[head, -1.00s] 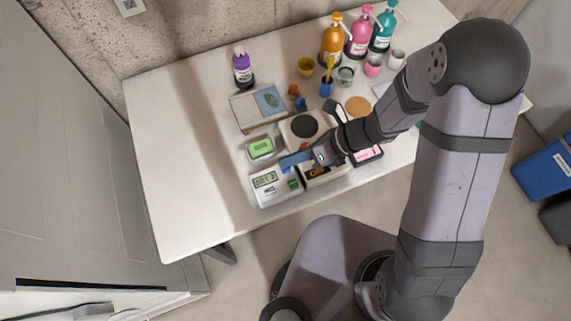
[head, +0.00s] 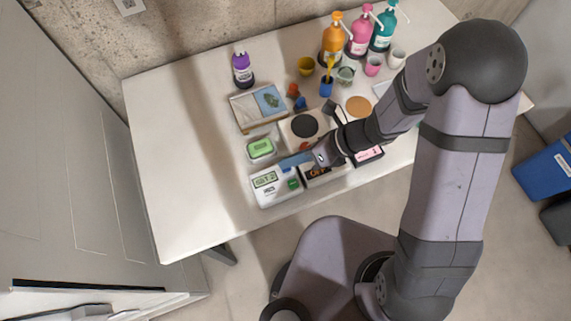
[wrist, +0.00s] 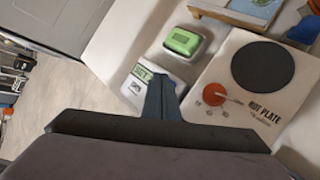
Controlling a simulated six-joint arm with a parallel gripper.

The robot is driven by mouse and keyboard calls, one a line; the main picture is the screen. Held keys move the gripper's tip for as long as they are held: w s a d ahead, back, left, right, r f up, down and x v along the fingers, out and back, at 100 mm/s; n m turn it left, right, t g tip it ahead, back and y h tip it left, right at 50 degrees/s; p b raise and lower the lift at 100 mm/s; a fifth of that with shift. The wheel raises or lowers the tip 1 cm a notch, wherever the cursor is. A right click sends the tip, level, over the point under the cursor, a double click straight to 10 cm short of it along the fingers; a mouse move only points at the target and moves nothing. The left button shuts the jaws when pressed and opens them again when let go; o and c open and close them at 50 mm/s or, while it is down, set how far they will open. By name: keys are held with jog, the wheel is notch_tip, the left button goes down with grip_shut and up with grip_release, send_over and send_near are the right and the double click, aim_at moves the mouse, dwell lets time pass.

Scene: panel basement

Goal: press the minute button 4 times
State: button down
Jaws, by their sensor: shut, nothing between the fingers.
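A white timer (head: 283,198) with a small "SET" display (head: 265,180) and a green button (head: 293,183) lies near the table's front edge. Its lettering is too small to tell which button is the minute button. In the wrist view, the timer's display (wrist: 143,74) shows left of the fingers, and the rest of the timer is mostly hidden. My gripper (head: 284,164) is shut and empty, its blue fingers over the timer's upper right edge in the head view. The gripper also shows in the wrist view (wrist: 163,82). I cannot tell whether it touches the timer.
A green-topped box (head: 260,148) sits behind the timer. A hot plate (head: 304,126) with a red knob (wrist: 214,94) is close to the fingers. A dark-fronted device (head: 318,172) stands right of the timer. Bottles and cups fill the back right. The table's left side is clear.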

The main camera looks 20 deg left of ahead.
jog(key=shift+f+b, duration=0.35)
jog(key=shift+f, duration=0.1)
dwell(0.5)
jog(key=shift+r, duration=0.15)
jog(key=shift+r+p, duration=0.75)
jog(key=shift+p, duration=0.15)
jog(key=shift+r, duration=0.1)
notch_tip(320, 180, up, 5)
jog(key=p, duration=0.5)
dwell(2.6)
notch_tip(320, 180, up, 4)
jog(key=shift+f+b, duration=0.2)
jog(key=shift+b, duration=0.1)
